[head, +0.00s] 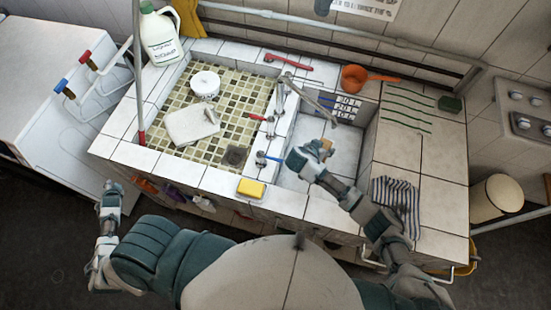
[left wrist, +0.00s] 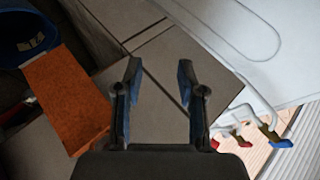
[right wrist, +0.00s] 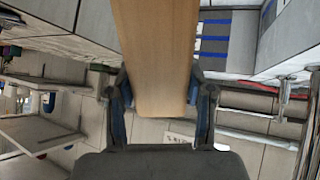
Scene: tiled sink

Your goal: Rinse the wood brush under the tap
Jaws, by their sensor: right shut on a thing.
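My right gripper (head: 316,157) is over the right basin (head: 325,135). It is shut on the wood brush (right wrist: 155,50), whose flat light-brown wooden body fills the space between the fingers in the right wrist view. In the head view only a small tan part of the brush (head: 327,146) shows; its bristles cannot be made out. The metal tap (head: 310,97) reaches over the right basin, with its spout end a little above the brush in the picture. I cannot tell whether water runs. My left gripper (head: 111,188) is open and empty, left of the sink, and its spread fingers show in the left wrist view (left wrist: 160,90).
A yellow sponge (head: 251,188) lies on the front rim. The left tiled basin holds a white slab (head: 190,126) and a white round container (head: 205,84). A white jug (head: 160,38) stands back left.

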